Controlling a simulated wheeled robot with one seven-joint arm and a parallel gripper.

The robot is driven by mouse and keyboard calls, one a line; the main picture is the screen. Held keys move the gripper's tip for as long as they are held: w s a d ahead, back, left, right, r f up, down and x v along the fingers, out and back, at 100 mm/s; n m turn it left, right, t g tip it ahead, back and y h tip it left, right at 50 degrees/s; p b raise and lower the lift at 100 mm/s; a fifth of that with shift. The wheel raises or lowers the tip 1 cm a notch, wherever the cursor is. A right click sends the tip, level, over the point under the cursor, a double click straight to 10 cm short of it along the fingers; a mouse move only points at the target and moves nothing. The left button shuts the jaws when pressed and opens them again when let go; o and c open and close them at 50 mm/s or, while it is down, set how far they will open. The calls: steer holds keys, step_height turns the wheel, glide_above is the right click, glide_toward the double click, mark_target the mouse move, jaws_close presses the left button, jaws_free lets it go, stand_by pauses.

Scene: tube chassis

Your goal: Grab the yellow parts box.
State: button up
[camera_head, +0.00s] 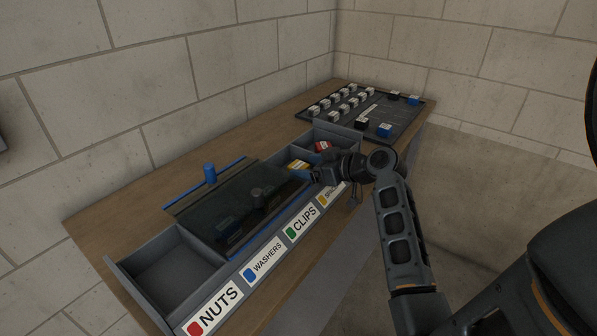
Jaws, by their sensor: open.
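The yellow parts box (298,165) sits in a compartment of the grey labelled bin tray (172,227), toward its far right end. Only its top and part of its side show. My gripper (305,174) is open, just right of the yellow box and low over the tray. It partly hides the compartments there. I cannot tell whether a finger touches the box. A red box (323,146) lies in the tray behind my gripper.
A dark see-through cover (235,198) with a blue knob (210,173) lies over the tray's middle compartments. The left compartment, labelled NUTS, looks empty. A dark board (400,116) with several small blocks stands at the table's far end. Block walls stand behind.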

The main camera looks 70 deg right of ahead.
steer(key=shift+c, duration=0.4)
steer(key=c, duration=1.1)
steer(key=shift+r, duration=0.15)
